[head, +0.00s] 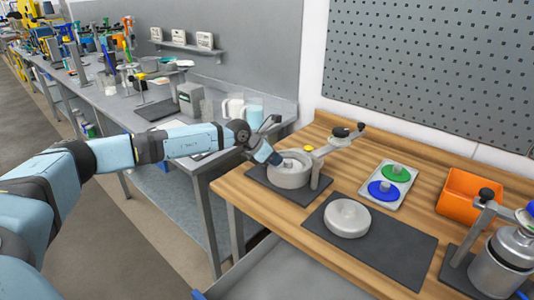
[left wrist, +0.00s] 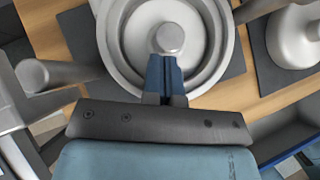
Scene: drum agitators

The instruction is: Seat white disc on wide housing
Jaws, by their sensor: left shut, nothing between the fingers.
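The wide housing (head: 290,181) is a grey round cup on a dark mat at the left of the wooden table. The white disc, with its short upright knob (head: 288,163), lies inside the housing; both also show in the left wrist view, the housing wall (left wrist: 107,45) around the disc's knob (left wrist: 169,38). My left gripper (head: 277,159) is over the housing, its blue fingers (left wrist: 165,75) shut and empty right beside the knob. I cannot tell whether they touch it, nor whether the disc lies fully flat. My right gripper is not in view.
A post with a swing arm (head: 335,145) stands beside the housing. A pale round cover (head: 348,217) lies on a dark mat. A tray holds a green disc (head: 395,173) and a blue disc (head: 382,190). An orange bin (head: 465,195) and a metal drum (head: 503,265) stand right.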

